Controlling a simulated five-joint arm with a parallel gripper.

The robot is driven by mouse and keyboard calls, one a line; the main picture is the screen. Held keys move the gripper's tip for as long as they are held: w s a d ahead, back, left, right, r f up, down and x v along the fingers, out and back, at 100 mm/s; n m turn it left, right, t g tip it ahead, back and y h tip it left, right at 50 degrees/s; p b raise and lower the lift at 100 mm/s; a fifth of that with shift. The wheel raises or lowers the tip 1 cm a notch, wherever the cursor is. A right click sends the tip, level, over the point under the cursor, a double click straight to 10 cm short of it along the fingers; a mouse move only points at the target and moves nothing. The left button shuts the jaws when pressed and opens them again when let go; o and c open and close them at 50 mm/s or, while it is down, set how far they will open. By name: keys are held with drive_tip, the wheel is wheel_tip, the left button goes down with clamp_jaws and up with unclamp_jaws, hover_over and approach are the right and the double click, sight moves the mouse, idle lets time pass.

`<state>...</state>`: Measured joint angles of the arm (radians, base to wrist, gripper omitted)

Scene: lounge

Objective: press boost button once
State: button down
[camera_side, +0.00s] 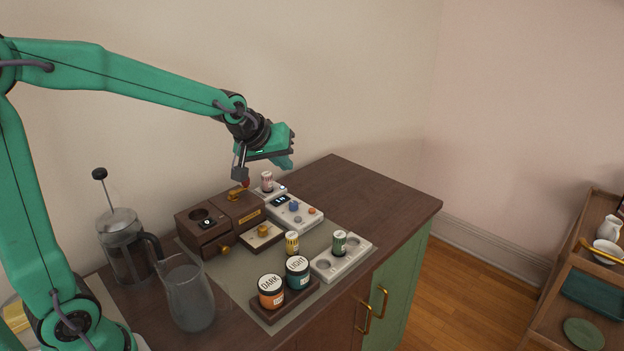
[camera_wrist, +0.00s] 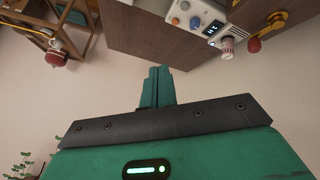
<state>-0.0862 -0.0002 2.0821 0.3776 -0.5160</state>
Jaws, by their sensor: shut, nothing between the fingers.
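A white control panel (camera_side: 283,218) with a dark display, a blue knob (camera_side: 294,206), an orange button (camera_side: 312,211) and a greyish button (camera_side: 298,220) lies on the cabinet top. It also shows at the top of the wrist view (camera_wrist: 207,12). No label reading "boost" is legible, so I cannot tell which control is the boost button. My gripper (camera_side: 286,162) is above and behind the panel, well apart from it. Its teal fingers are together and empty in the wrist view (camera_wrist: 158,82), with wall behind them.
A brown grinder box (camera_side: 199,235) with a red-knobbed crank and a red-striped canister (camera_side: 267,182) stand close to the panel. Dark and light jars (camera_side: 271,291), a white tray (camera_side: 345,260), a glass jug (camera_side: 188,295) and a French press (camera_side: 122,240) stand nearer. The right cabinet top is clear.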

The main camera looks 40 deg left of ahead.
drive_tip(key=w+a+f+n+t, duration=0.1)
drive_tip(key=w+a+f+n, duration=0.3)
drive_tip(key=w+f, duration=0.5)
drive_tip(key=w, duration=0.3)
drive_tip(key=shift+w+a+y, duration=0.15)
drive_tip(key=shift+w+y, duration=0.15)
drive_tip(key=shift+f, duration=0.2)
hover_over(310, 214)
drive_tip(key=shift+s+f, duration=0.1)
drive_tip(key=shift+f, duration=4.2)
drive_tip(key=shift+f, duration=0.8)
drive_tip(key=shift+r, duration=0.8)
drive_tip(key=shift+r, duration=0.15)
